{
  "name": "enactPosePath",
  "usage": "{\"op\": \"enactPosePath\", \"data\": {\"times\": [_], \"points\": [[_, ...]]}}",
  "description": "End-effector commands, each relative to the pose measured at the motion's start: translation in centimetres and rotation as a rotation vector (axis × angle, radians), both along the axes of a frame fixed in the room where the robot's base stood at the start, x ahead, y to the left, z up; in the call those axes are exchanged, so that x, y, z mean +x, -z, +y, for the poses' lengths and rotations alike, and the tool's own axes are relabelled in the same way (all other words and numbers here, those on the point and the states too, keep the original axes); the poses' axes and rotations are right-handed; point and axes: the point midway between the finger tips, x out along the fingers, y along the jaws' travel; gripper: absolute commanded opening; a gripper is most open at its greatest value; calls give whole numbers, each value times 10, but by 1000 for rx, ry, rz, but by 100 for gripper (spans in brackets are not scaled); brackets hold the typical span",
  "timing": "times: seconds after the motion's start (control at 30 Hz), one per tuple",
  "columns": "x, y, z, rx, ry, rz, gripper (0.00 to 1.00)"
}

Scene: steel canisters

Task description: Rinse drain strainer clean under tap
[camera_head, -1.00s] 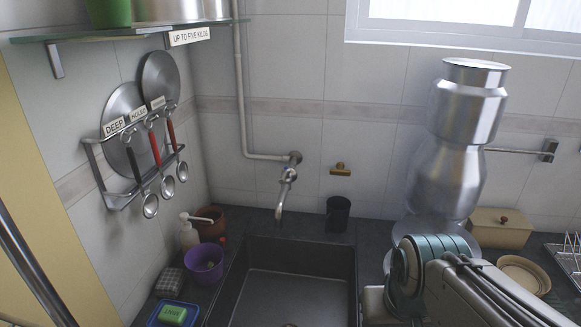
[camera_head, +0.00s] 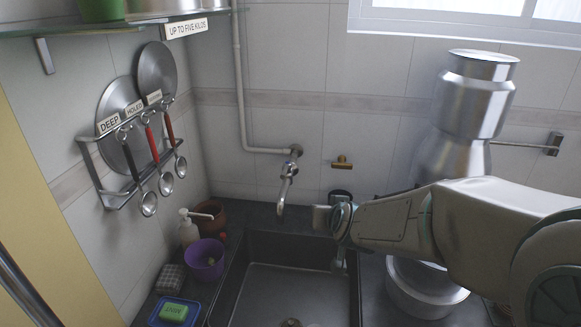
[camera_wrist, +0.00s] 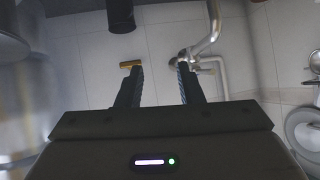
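The tap (camera_head: 286,184) comes out of the tiled wall above the dark sink (camera_head: 236,287), with its spout bent down. A small brownish round thing (camera_head: 291,322), perhaps the drain strainer, shows at the sink's bottom, cut off by the lower picture edge. My arm reaches in from the right, and my gripper (camera_head: 339,262) is at the sink's back right, right of the tap. In the wrist view the two fingers of my gripper (camera_wrist: 159,72) stand apart with nothing between them. The tap (camera_wrist: 207,44) shows beyond them, near the right finger.
A purple pot (camera_head: 206,260), a pump bottle (camera_head: 187,230) and a green sponge in a blue tray (camera_head: 160,318) stand left of the sink. A tall steel canister stack (camera_head: 470,105) stands behind my arm. A dark cup (camera_head: 340,197) is behind the sink. The sink's middle looks clear.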

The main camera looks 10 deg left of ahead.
Motion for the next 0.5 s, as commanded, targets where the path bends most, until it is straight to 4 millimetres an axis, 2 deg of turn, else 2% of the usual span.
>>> {"op": "enactPosePath", "data": {"times": [0.03,0.2,0.3,0.5], "points": [[11,5,20,-9,0,-50,34],[40,10,71,-55,45,-266,34],[45,12,96,-95,74,-389,34],[41,11,127,-163,120,-571,34]]}}
